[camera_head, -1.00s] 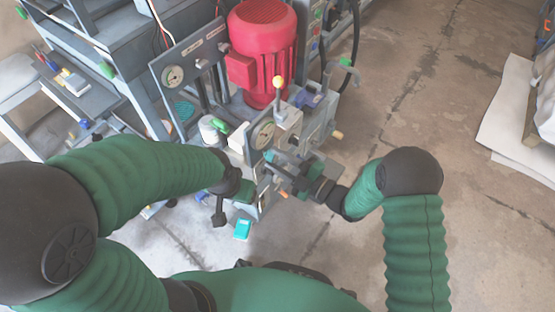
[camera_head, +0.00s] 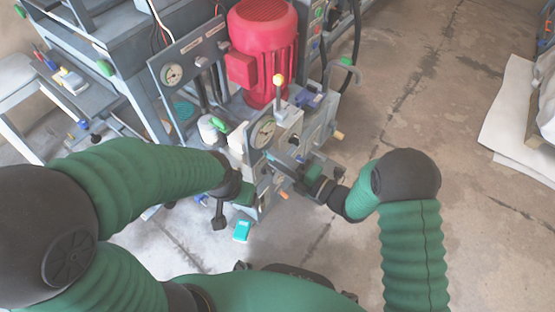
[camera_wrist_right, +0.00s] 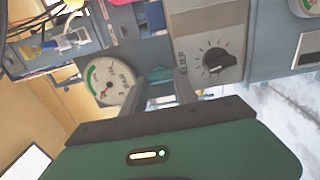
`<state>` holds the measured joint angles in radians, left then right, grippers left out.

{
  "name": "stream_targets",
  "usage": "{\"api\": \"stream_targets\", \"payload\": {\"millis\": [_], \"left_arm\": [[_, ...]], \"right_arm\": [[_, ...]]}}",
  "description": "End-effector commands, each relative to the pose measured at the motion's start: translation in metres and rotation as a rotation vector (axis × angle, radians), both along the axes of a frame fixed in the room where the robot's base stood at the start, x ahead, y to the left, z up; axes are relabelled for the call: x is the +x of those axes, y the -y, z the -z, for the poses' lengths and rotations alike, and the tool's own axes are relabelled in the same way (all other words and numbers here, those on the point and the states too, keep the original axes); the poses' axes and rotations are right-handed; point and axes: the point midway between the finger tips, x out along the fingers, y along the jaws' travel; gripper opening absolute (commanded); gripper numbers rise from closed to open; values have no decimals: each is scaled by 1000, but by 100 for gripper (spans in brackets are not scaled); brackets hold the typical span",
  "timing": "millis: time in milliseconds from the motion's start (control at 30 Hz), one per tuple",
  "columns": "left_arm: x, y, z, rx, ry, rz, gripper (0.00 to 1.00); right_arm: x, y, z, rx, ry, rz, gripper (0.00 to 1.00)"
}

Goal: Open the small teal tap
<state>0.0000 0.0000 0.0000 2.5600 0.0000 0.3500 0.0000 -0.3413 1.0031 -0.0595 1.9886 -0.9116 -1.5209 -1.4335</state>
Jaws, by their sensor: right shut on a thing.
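The small teal tap (camera_wrist_right: 160,76) shows in the right wrist view, on the machine's front panel between a round gauge and a black knob. My right gripper (camera_wrist_right: 168,92) is shut on it, one finger on each side; the fingers partly cover the tap's lower part. In the head view my right gripper (camera_head: 290,163) is at the machine's front, below the gauge, and the tap cannot be made out there. My left gripper (camera_head: 222,208) hangs at the left of the machine's front corner, apart from the tap; its fingers are not clear.
The gauge (camera_wrist_right: 108,80) and black knob (camera_wrist_right: 217,60) sit close on either side of the right fingers. A teal box (camera_head: 242,230) lies below the left gripper.

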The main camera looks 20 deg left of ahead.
Motion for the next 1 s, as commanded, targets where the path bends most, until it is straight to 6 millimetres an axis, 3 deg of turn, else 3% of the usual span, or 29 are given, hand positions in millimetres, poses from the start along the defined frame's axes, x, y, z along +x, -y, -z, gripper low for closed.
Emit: {"api": "stream_targets", "payload": {"millis": [367, 400, 533, 1000], "left_arm": [[0, 0, 1, 0, 0, 0, 74], [0, 0, 1, 0, 0, 0, 74], [0, 0, 1, 0, 0, 0, 74], [0, 0, -1, 0, 0, 0, 74]], "right_arm": [[-3, 0, 6, -13, -6, -5, 0], [-3, 0, 6, -13, -6, -5, 38], [-3, 0, 5, -10, -4, -4, 55], [-2, 2, 1, -6, 1, -1, 56]]}}
